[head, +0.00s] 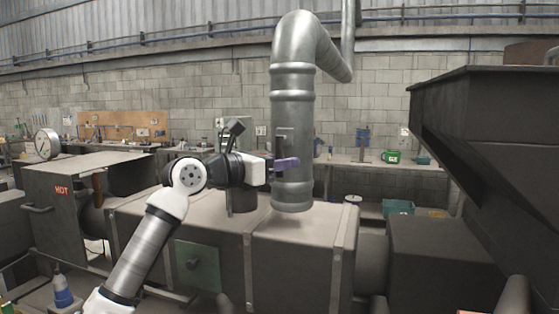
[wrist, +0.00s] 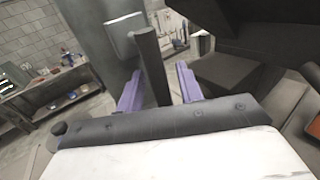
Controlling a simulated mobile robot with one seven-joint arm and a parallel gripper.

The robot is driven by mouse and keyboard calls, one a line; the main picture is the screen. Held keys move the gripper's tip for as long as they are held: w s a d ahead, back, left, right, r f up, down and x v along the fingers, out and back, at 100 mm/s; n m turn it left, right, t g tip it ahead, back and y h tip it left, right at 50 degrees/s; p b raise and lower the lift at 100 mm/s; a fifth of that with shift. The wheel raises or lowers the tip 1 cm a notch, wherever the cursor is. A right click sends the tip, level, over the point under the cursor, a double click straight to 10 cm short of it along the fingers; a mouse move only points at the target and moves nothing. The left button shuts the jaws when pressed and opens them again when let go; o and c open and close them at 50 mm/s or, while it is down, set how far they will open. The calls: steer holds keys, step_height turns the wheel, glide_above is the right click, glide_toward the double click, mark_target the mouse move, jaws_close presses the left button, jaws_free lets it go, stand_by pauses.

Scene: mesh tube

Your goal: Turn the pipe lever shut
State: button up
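The large grey metal pipe (head: 292,100) rises from the top of a tan machine housing and bends right near the ceiling. A grey bracket plate (head: 284,138) sits on its near side; it also shows in the wrist view (wrist: 124,36). The dark lever bar (wrist: 150,62) stands out from beside the plate in the wrist view. My gripper (head: 286,163) is at the pipe, just below the plate. Its purple fingers are apart in the wrist view (wrist: 159,80), one on each side of the bar, with small gaps showing. In the head view the lever is hard to make out.
The housing top (head: 300,232) lies under my gripper. A dark hopper (head: 480,110) stands at the right. A bench with a green can (head: 390,157) runs along the back wall. A box marked HOT (head: 62,190) and a dial gauge (head: 46,144) are at the left.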

jaws_close()
